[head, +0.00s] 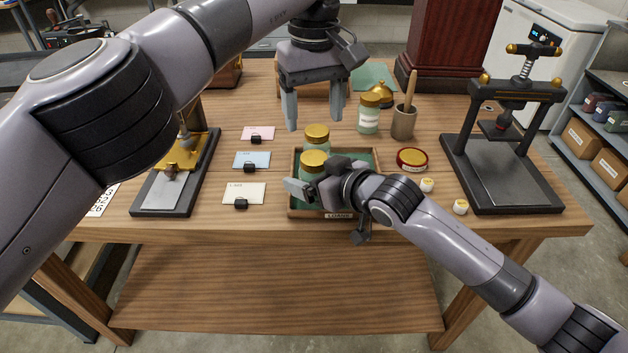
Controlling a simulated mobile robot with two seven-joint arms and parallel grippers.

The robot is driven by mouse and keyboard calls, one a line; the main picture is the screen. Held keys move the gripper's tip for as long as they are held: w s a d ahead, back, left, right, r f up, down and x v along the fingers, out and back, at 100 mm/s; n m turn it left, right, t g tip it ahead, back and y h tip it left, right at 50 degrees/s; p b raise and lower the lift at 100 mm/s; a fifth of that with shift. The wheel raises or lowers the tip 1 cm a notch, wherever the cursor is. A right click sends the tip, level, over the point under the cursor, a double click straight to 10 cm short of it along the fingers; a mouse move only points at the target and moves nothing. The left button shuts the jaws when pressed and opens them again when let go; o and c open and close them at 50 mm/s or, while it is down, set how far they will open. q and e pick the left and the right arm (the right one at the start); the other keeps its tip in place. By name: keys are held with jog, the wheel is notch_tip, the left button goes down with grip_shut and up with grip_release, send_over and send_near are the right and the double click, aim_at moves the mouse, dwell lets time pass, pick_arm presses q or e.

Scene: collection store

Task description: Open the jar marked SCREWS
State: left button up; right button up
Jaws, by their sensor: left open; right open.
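Two green glass jars with gold lids stand in a green-lined wooden tray (292,206): a rear jar (317,144) and a front jar (311,169). A third jar (368,118) with a gold lid and a pale label stands behind the tray; its lettering is too small to read. I cannot tell which jar is marked SCREWS. My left gripper (314,122) is open and points down, above the rear jar's lid in the picture. My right gripper (303,188) is open, low at the front jar, and hides part of it. Whether it touches the glass is unclear.
A round red-rimmed tin (412,158), small white pots (460,206) and a cup with a pestle (403,122) stand right of the tray. A black press (502,170) is further right. Cards with black clips (244,194) lie left. The table's front edge is close.

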aim_at(314, 157)
grip_shut()
pick_arm(q)
jog(key=m, duration=0.4)
jog(key=shift+f+m, duration=0.3)
jog(key=shift+f, duration=3.7)
